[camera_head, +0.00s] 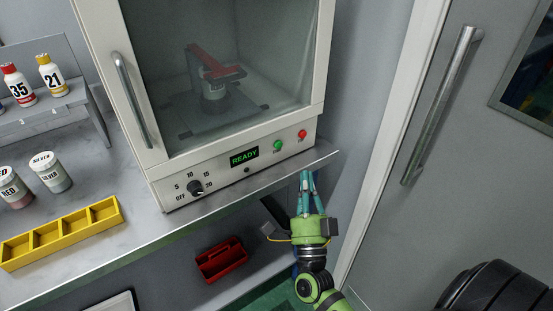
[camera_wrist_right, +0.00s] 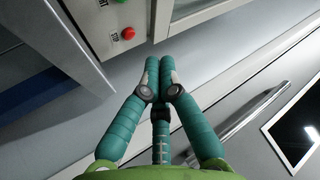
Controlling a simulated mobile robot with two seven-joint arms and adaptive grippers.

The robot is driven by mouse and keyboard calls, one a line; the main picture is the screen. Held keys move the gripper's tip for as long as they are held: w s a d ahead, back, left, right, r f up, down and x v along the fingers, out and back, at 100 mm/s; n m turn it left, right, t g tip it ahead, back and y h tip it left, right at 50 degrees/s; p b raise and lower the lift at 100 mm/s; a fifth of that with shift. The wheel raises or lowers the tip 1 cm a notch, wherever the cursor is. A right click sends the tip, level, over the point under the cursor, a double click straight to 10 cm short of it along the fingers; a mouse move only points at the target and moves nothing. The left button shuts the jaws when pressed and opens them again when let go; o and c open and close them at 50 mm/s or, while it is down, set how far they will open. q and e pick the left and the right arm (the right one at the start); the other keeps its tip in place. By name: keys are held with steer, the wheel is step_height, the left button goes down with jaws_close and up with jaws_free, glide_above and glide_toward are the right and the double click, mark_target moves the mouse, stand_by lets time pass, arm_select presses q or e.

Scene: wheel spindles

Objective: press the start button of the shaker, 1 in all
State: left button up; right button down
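The shaker (camera_head: 160,170) is a pale cabinet on the bench with a shut glass door. Its front panel has a lit display reading READY (camera_head: 244,157), a dial (camera_head: 195,187), a green button (camera_head: 277,145) and a red button (camera_head: 302,134). My left gripper is not in view.
The bench edge (camera_head: 245,192) runs just left of my right gripper. A yellow tray (camera_head: 62,238), jars (camera_head: 50,172) and a bottle rack (camera_head: 50,110) stand left. A red caddy (camera_head: 221,260) sits on the lower shelf. A door with a handle (camera_head: 440,105) stands right.

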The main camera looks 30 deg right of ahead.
mark_target(278, 145)
steer(key=shift+s+d+r+m+h, duration=0.15)
steer(key=shift+s+r+m+h, duration=0.5)
steer(key=shift+r, duration=0.2)
steer(key=shift+w, duration=0.15)
steer(key=shift+w+a+b, duration=0.2)
steer(key=shift+w+b, duration=0.5)
steer(key=shift+w, duration=1.5)
steer(key=shift+w+a+b, duration=0.15)
steer(key=shift+w+b, duration=0.5)
steer(key=shift+w, duration=1.5)
steer(key=shift+w, duration=0.1)
